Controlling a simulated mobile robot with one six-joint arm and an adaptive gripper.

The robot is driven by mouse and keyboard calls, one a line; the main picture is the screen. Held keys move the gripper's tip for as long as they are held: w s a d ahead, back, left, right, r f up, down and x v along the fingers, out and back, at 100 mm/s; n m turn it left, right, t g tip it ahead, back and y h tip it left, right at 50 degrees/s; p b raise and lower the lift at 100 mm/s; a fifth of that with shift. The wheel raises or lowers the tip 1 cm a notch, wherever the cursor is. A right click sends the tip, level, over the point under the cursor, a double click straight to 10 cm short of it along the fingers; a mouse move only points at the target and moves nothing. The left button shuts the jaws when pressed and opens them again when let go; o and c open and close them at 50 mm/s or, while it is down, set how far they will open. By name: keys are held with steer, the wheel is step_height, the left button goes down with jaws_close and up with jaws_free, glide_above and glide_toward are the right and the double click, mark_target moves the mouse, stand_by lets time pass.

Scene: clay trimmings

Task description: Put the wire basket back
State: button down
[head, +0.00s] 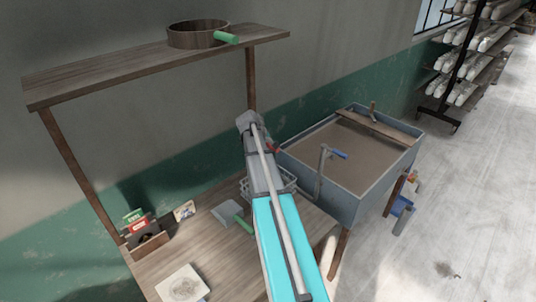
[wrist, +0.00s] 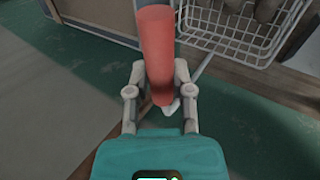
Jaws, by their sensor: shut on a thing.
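The wire basket (wrist: 225,38) is pale wire with some brownish lumps in it, at the top right of the wrist view. In the head view the basket (head: 285,184) shows beside my arm, between the wooden bench and the grey tub, partly hidden by the arm. My gripper (wrist: 160,98) is shut on a thick red handle (wrist: 156,45). A thin pale rod runs from the basket toward the handle's lower end, so it looks like the basket's own handle. In the head view, my arm mostly hides the gripper. I cannot tell whether the basket rests on something.
The grey tub (head: 341,199) stands right of the bench (head: 205,238). A wooden shelf (head: 120,72) above holds a round sieve (head: 190,38) with a green handle. On the bench are a green-handled scraper (head: 228,212), a small box (head: 148,244) and a pale tile (head: 182,284).

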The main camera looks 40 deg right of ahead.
steer(key=shift+f+b, duration=1.85)
steer(key=shift+b, duration=0.05)
steer(key=shift+f, duration=0.15)
steer(key=c, duration=0.5)
jaws_free()
steer(key=shift+r, duration=0.2)
steer(key=p+v, duration=1)
steer(key=v, duration=0.2)
